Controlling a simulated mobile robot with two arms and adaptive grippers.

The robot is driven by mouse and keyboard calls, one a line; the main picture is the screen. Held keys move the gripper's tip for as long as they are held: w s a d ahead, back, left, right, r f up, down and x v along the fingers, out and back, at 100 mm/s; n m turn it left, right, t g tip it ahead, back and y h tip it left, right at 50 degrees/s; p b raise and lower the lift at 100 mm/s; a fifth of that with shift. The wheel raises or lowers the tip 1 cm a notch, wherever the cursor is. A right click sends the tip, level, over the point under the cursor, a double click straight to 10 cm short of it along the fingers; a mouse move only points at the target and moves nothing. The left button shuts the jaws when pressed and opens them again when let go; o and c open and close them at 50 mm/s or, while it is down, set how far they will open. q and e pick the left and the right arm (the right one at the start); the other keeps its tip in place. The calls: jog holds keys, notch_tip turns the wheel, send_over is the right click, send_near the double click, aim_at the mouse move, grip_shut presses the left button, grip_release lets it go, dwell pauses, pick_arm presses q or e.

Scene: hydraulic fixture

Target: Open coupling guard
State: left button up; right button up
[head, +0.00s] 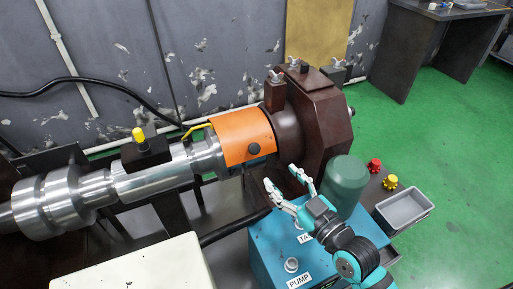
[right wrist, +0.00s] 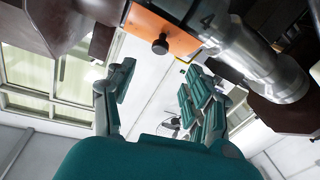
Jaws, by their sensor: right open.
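The orange coupling guard (head: 238,132) is a curved cover lying over the shaft next to the dark red housing. A dark round knob (head: 254,149) sits on its front side. The guard (right wrist: 172,33) and its knob (right wrist: 160,45) also show at the top of the right wrist view. My right gripper (head: 282,179) is open and empty, apart from the guard, below and a little right of the knob in the head view. Its spread fingers (right wrist: 157,95) show in the right wrist view with nothing between them. My left gripper is not in view.
A blue pump unit (head: 272,243) with a green cylinder (head: 345,184) stands below the housing (head: 320,120). Red (head: 375,165) and yellow (head: 390,181) knobs and a grey bin (head: 404,208) are to the right. A steel shaft (head: 150,182) runs left. Green floor (head: 450,150) is clear.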

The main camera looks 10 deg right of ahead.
aim_at(256, 150)
jog(key=p+x, duration=0.1)
jog(key=x, duration=0.9)
jog(key=shift+w+f, duration=0.1)
jog(key=shift+w, duration=0.05)
jog(key=shift+w+a, duration=0.15)
jog(key=shift+w, duration=0.2)
jog(key=shift+w+a, duration=0.1)
jog(key=shift+w, duration=0.05)
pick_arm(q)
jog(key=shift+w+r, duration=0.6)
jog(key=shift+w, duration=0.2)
pick_arm(e)
grip_shut()
